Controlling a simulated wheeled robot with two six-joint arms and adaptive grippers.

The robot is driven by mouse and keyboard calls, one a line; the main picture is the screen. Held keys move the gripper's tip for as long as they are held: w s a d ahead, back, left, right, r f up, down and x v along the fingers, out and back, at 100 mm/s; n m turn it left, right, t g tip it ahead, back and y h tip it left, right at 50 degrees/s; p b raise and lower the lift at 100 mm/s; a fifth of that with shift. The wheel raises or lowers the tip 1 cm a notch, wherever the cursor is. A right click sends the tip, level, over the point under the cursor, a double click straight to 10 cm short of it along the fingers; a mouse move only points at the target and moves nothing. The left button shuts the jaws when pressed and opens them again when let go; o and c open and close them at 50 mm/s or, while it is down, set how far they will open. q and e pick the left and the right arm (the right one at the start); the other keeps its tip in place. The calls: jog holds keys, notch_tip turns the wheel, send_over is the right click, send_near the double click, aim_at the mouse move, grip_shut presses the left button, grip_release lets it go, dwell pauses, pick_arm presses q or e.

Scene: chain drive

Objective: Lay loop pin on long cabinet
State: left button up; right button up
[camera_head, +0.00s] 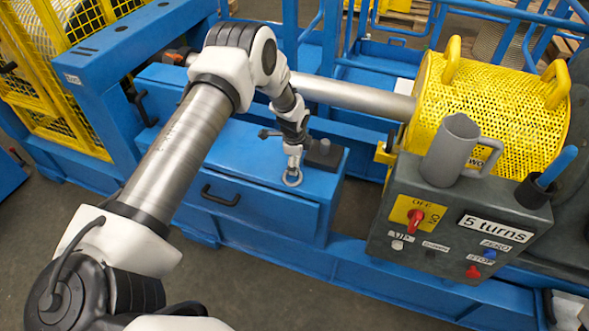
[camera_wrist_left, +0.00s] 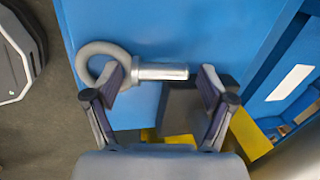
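The loop pin (camera_head: 293,179), a grey ring with a short metal shaft, is at the top of the blue long cabinet (camera_head: 250,165), near its front edge. In the left wrist view the ring (camera_wrist_left: 88,58) is on the left and the shaft (camera_wrist_left: 162,72) points right. My left gripper (camera_head: 294,158) is directly above the pin. In its wrist view (camera_wrist_left: 164,80) the fingers are spread wide, one overlapping the ring end and the other just beyond the shaft tip, with a gap there. Whether the pin touches the cabinet is hard to tell. My right gripper is not in view.
A dark block (camera_head: 324,154) stands on the cabinet close beside the gripper. A control box (camera_head: 455,225) with a grey jug (camera_head: 452,150) is at the right. A yellow mesh guard (camera_head: 490,105) and a metal shaft (camera_head: 355,97) lie behind. The cabinet top left of the pin is partly clear.

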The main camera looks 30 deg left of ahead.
pick_arm(q)
jog(key=c, duration=1.1)
jog(key=shift+o, duration=0.2)
